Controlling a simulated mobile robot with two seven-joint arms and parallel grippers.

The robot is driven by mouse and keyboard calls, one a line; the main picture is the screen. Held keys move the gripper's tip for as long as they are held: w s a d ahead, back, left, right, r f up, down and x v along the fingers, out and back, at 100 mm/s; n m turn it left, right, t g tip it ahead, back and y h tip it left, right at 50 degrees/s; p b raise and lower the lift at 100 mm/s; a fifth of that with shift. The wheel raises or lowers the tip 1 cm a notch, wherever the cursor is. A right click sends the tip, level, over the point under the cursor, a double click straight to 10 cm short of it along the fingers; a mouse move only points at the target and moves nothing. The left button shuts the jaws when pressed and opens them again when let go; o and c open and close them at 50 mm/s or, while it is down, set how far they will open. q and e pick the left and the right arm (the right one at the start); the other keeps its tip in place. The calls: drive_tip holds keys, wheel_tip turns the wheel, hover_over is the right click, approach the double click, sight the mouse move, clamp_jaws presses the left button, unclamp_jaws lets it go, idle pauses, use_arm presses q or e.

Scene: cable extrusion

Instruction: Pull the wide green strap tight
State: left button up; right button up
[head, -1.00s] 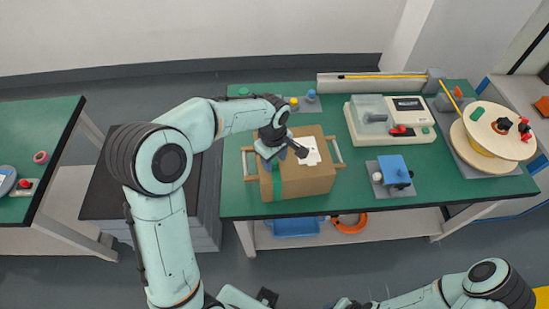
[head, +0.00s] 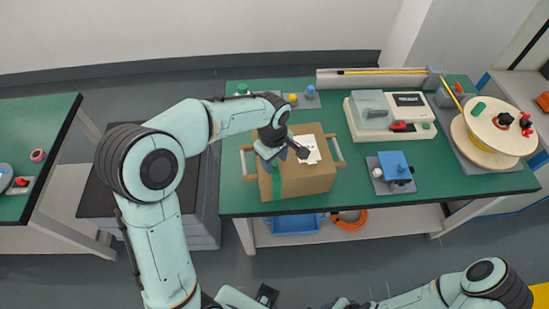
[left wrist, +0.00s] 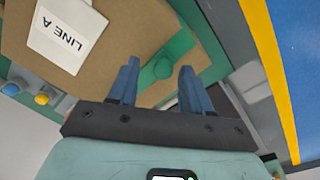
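The wide green strap (head: 277,181) runs down the front of a cardboard box (head: 308,188), toward its left side. In the left wrist view a green rounded piece (left wrist: 162,66), which looks like part of the strap, shows just beyond and between the fingertips. My left gripper (head: 291,152) is over the top of the box near the strap and hides part of it. Its two blue fingers (left wrist: 158,75) are apart, and I see nothing clamped between them. My right arm enters at the bottom right, but its gripper does not show clearly.
A white label (left wrist: 68,33) reading LINE A lies on the box. Wooden-looking handles flank the box. To the right on the green table (head: 350,205) are a blue block device (head: 393,165), a white machine (head: 372,120) and a large reel (head: 492,128).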

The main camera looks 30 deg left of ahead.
sight(273, 164)
use_arm(q)
drive_tip(key=shift+s, duration=0.1)
wheel_tip(273, 164, up, 14)
drive_tip(key=p, duration=0.1)
drive_tip(key=shift+s+f, duration=0.2)
drive_tip(key=shift+f, duration=0.05)
use_arm(e)
drive_tip(key=shift+w+r, duration=0.6)
drive_tip(key=shift+r, duration=0.3)
use_arm(q)
drive_tip(key=shift+a, duration=0.1)
